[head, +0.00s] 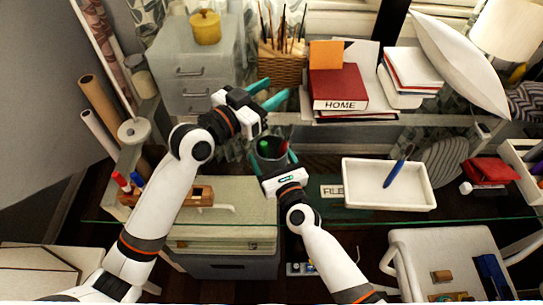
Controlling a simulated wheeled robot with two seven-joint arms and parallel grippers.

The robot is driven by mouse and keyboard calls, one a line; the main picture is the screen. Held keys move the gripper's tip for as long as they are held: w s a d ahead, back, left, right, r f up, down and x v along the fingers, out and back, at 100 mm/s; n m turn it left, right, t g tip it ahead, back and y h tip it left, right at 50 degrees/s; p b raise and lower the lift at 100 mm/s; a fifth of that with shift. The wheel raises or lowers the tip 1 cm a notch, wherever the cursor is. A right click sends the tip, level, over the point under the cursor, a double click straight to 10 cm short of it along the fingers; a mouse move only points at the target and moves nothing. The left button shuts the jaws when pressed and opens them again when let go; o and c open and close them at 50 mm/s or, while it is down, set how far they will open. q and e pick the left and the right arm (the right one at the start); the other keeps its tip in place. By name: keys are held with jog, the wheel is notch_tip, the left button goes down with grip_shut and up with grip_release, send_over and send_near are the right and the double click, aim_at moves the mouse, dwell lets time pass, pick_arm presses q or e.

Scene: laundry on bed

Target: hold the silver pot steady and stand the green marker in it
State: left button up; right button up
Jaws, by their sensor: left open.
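The silver pot (269,157) stands near the middle of the head view, dark inside. A green tip (265,145), seemingly the green marker, shows inside the pot beside a red tip (283,147); their lower parts are hidden by the pot. My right gripper (274,160) has its teal fingers on either side of the pot and appears shut on it. My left gripper (273,92) is open and empty, above and behind the pot in the picture, its teal fingers spread toward the right.
A white tray (370,204) with a blue pen (398,171) lies right of the pot. A wooden block (198,196) and red and blue markers (121,181) are at left.

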jog(key=o, duration=0.3)
jog(key=v, duration=1.2)
jog(key=shift+d, duration=0.1)
